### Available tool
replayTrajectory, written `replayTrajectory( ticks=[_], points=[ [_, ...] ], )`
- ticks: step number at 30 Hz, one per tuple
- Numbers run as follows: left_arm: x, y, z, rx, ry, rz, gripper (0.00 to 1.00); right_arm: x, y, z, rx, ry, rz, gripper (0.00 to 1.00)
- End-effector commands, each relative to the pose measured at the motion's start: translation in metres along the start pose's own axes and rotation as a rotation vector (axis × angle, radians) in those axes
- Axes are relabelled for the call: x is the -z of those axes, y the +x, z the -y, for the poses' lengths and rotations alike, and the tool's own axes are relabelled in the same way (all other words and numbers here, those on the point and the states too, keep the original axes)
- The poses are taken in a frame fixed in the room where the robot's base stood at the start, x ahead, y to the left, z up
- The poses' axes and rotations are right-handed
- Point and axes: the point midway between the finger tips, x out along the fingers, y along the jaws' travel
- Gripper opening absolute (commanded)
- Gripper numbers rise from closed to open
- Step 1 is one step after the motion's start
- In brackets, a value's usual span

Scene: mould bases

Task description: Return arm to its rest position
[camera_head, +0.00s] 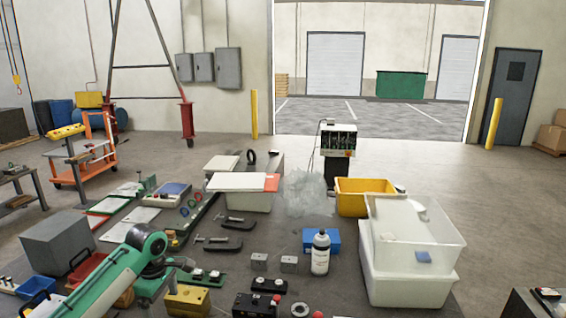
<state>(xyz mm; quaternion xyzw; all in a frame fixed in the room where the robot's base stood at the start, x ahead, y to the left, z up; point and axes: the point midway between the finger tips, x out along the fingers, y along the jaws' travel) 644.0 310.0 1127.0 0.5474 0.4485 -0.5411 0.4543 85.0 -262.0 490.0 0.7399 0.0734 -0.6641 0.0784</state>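My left arm (108,280), green and white with a dark joint, comes in from the lower left over the near left part of the table. Its wrist and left gripper (178,265) are small and dark among the table items, and I cannot make out whether the fingers are apart. No held object can be made out. A yellow-gold block (187,300) and a black block (256,305) lie near the front edge of the view. Two small grey blocks (259,260) sit at mid table. My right gripper is not in view.
The table is crowded. White and clear bins (408,275) and a yellow bin (365,197) are at right. Dark clamps (218,243) lie at centre. A grey box (57,243) and red tray (87,268) are at left.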

Motion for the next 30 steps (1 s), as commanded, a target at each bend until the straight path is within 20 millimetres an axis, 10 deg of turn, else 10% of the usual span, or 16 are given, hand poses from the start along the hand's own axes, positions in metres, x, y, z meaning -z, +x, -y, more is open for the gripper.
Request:
replayTrajectory(
  ticks=[17,30],
  points=[
    [-0.073,0.079,0.051,-0.061,0.426,0.025,0.89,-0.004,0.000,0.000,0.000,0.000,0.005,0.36],
    [-0.153,0.143,0.163,-0.219,0.984,0.016,0.89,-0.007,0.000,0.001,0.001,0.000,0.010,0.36]
  ],
)
